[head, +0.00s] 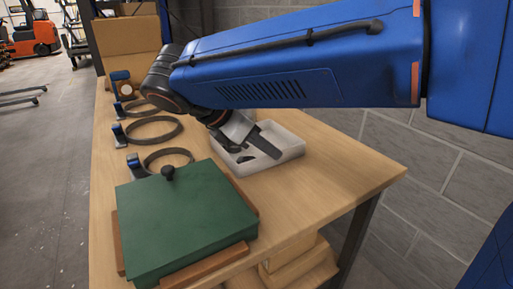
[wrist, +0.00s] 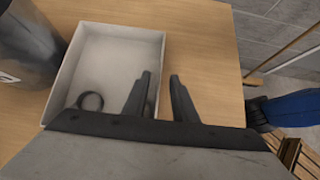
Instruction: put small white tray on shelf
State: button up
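The small white tray (head: 277,163) sits on the wooden table near its right edge, against the wall side. In the wrist view the tray (wrist: 112,58) lies left of centre and holds a small dark ring (wrist: 90,101). My gripper (head: 261,151) is low over the tray. In the wrist view its two fingers (wrist: 161,75) are apart, one over the tray's inside and one outside its right wall. Whether the fingers touch the wall I cannot tell. I cannot clearly make out which surface is the shelf.
A green box with a black knob (head: 185,215) stands at the table's front. Several dark rings with blue clamps (head: 152,131) line the left edge. Cardboard boxes (head: 128,45) stand at the far end. Wooden pieces (head: 298,262) lie under the table. A block wall (head: 410,165) bounds the right.

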jog(key=shift+x, duration=1.8)
grip_shut()
jog(key=shift+r, duration=0.1)
